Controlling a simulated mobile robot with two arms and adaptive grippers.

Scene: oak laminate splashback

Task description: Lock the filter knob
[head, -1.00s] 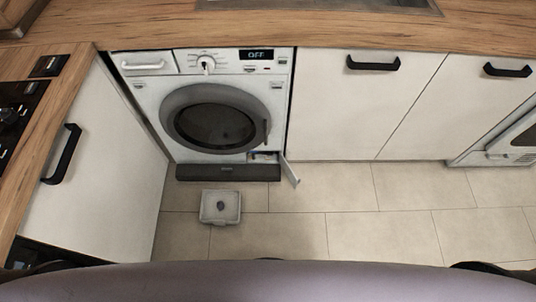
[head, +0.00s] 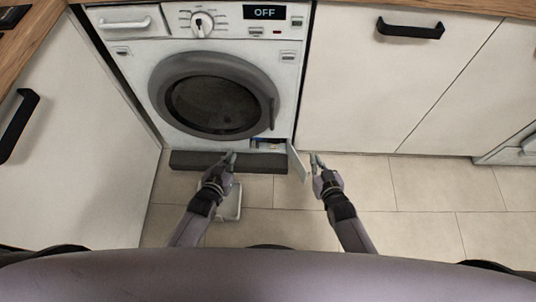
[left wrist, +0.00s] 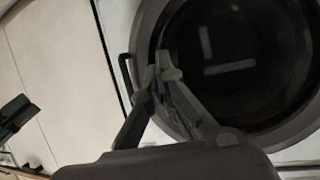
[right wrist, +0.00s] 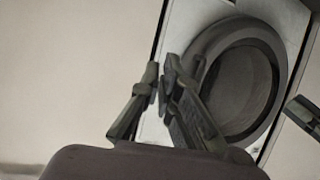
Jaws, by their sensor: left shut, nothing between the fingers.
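The washing machine (head: 135,75) fills the left-centre of the head view. The filter compartment (head: 267,145) is open at its lower right corner, its small flap (head: 298,164) swung out to the right. Small white and bluish details show inside, but I cannot make out the filter knob or how it is turned. My left gripper (head: 231,156) is shut and empty, left of the compartment and in front of the dark plinth. My right gripper (head: 316,157) looks shut and empty, just right of the flap. Neither wrist view shows the compartment clearly.
A white tray (head: 232,207) lies on the floor, partly hidden by my left arm. The dark plinth strip (head: 190,160) runs below the machine. The round door (head: 270,95) is closed and the display (head: 264,12) reads OFF. Free floor lies to the right.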

